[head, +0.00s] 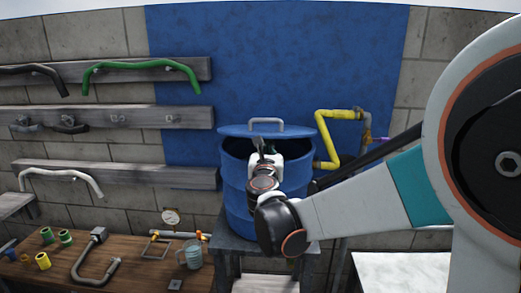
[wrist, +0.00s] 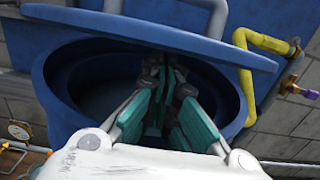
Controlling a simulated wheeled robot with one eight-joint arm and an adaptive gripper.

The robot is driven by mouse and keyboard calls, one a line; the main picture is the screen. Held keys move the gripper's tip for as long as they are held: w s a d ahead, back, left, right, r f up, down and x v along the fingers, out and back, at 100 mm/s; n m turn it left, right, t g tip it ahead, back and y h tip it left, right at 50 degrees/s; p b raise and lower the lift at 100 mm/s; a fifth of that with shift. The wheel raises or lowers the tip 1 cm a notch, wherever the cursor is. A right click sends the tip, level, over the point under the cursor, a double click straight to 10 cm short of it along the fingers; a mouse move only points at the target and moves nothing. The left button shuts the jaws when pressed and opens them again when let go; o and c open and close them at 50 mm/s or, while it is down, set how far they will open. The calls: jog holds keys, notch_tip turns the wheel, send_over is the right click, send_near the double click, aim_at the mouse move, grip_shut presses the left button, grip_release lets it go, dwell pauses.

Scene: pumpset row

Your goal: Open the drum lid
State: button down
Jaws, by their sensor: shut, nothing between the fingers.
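The blue drum (head: 236,190) stands on a grey stand, with its dark inside showing below the lid. The blue lid (head: 240,131) is raised off the near rim, and its grey handle (head: 266,121) is on top. In the wrist view the lid (wrist: 90,25) spans the top above the open drum (wrist: 65,110). My gripper (head: 262,146) is at the drum's mouth, below the lid handle. In the wrist view my gripper (wrist: 172,75) is shut and empty, its teal fingers pointing up toward the lid's underside. I cannot tell whether the fingertips touch the lid.
A yellow bent pipe (head: 324,130) with a brass valve is close right of the drum. A wooden bench (head: 130,270) at lower left holds a gauge (head: 170,217), a clear jug (head: 190,254) and fittings. Wall racks (head: 150,70) hold hoses. A white surface (head: 400,272) is at lower right.

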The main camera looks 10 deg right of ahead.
aim_at(269, 121)
jog(key=shift+r, duration=0.1)
jog(key=r+g+p, duration=0.1)
jog(key=r+p, duration=0.1)
jog(key=w+r+g+p, duration=0.1)
jog(key=r+p, duration=0.1)
jog(key=r, duration=0.1)
jog(key=r+p, duration=0.2)
jog(key=shift+w+d+r+g+y, duration=0.2)
jog(key=shift+d+r+g+y, duration=0.05)
jog(key=shift+r+g+y, duration=0.15)
jog(key=w+r, duration=0.1)
jog(key=r, duration=0.1)
jog(key=w+r+p, duration=0.1)
jog(key=d+r+p, duration=0.1)
jog(key=r, duration=0.1)
jog(key=shift+w+r, duration=0.3)
jog(key=shift+w, duration=0.1)
jog(key=w+d+r+p, duration=0.2)
jog(key=w+d+r, duration=0.1)
jog(key=w+r, duration=0.6)
jog(key=shift+w+r, duration=0.4)
jog(key=shift+w, duration=0.15)
jog(key=shift+r, duration=0.1)
